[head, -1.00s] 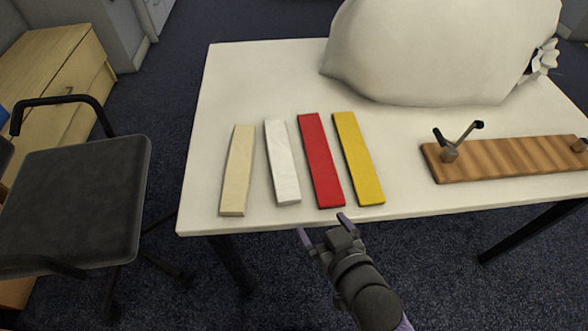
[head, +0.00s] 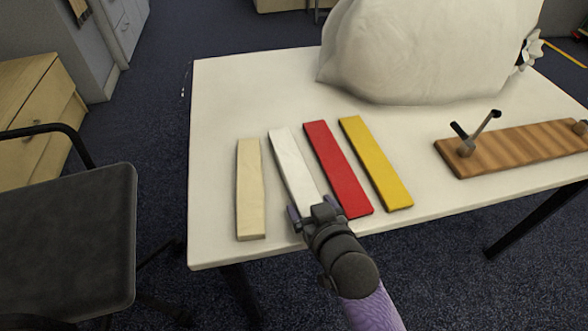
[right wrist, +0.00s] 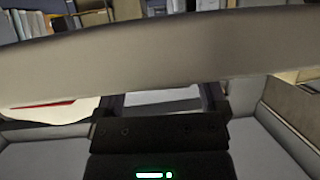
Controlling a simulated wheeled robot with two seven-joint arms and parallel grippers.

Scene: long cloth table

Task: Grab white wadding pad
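The white wadding pad (head: 290,158) lies flat on the white table, between a cream pad (head: 249,190) and a red pad (head: 336,165). My right gripper (head: 313,208) is at the near end of the white pad, with its fingers spread, one to each side of that end. The near tip of the pad is hidden by the gripper. In the right wrist view a pale surface, seemingly the pad (right wrist: 165,97), shows between the open fingers (right wrist: 163,108). I cannot tell whether the fingers touch it. My left gripper is not in view.
A yellow pad (head: 376,162) lies right of the red one. A large white sack (head: 425,50) stands at the back of the table (head: 225,95). A striped wooden board (head: 520,148) with metal fittings lies at the right. A dark chair (head: 70,235) is at the left.

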